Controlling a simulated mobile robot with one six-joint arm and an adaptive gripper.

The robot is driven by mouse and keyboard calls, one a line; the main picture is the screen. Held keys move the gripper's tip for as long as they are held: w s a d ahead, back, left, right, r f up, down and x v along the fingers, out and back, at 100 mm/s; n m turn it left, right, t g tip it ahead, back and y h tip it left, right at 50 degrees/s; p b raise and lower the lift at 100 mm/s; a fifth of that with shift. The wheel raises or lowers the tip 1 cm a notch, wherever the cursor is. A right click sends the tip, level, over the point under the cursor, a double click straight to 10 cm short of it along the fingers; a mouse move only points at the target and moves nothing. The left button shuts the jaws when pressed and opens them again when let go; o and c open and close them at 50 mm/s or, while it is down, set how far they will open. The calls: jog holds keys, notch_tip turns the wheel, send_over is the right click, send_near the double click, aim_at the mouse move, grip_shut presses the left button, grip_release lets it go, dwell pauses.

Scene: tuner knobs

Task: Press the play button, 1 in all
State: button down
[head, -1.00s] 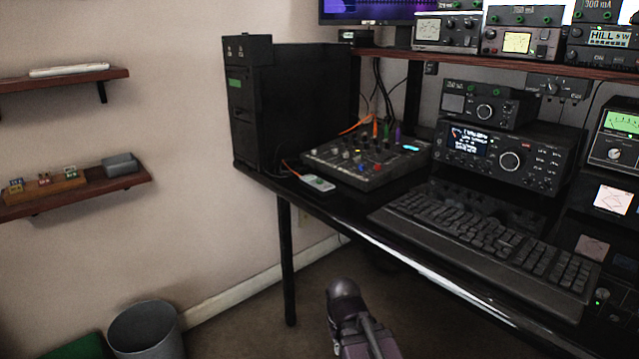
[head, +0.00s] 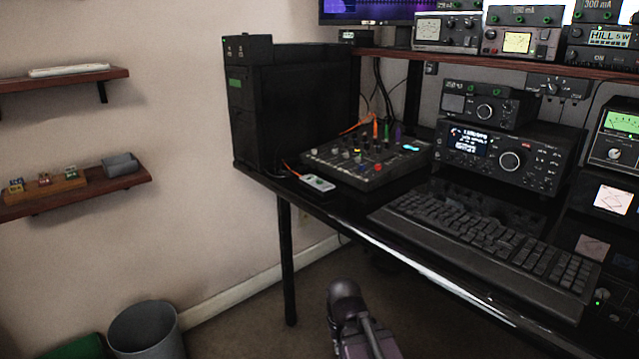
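No button marked play can be read at this size. A small pale device (head: 317,183) with a green patch lies near the desk's left front edge, with an orange cable by it. Behind it stands a black mixer (head: 366,163) with coloured knobs and a red button (head: 378,167). A radio (head: 509,160) with a lit display and a large knob sits to the right. Part of my own arm shows at the bottom centre, below and in front of the desk, apart from all of these. My gripper's fingers are not seen.
A keyboard (head: 486,243) lies along the front of the black desk (head: 352,214). A black computer case (head: 306,104) stands behind the pale device. Meters crowd the upper shelf. A grey bin (head: 146,330) is on the floor at left. Floor before the desk is clear.

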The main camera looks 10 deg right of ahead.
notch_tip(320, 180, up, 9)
jog(key=p, duration=0.9)
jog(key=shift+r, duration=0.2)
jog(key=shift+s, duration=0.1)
